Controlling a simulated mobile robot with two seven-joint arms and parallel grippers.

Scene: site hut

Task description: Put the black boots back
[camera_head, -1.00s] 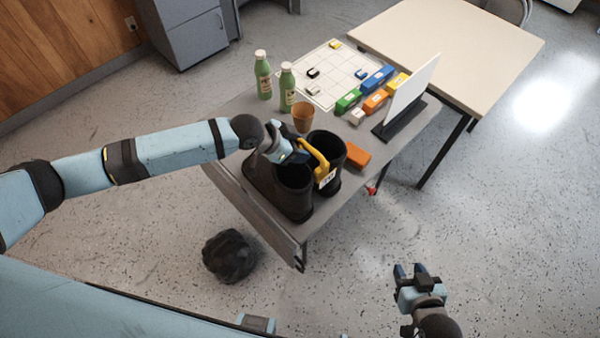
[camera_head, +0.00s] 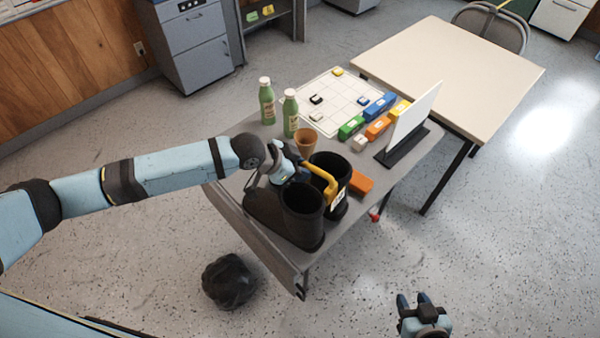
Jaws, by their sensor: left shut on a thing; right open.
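The pair of black boots (camera_head: 303,218) stands upright at the near end of the grey table (camera_head: 262,240), with the shaft openings facing up and the toes toward the left. A yellow handle (camera_head: 322,176) arches at the tops of the shafts, with a white label on the far boot. My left gripper (camera_head: 294,172) is shut at the handle's left end, over the boots; its fingertips are partly hidden. I cannot tell whether the soles touch the table. My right gripper (camera_head: 416,303) is open and empty, low at the right, away from the table.
An orange-brown cup (camera_head: 305,141), two green bottles (camera_head: 267,103) and an orange block (camera_head: 361,183) are close to the boots. Behind are a white grid board (camera_head: 335,92), several coloured blocks and an upright white panel (camera_head: 414,101). A black bag (camera_head: 229,282) lies on the floor.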

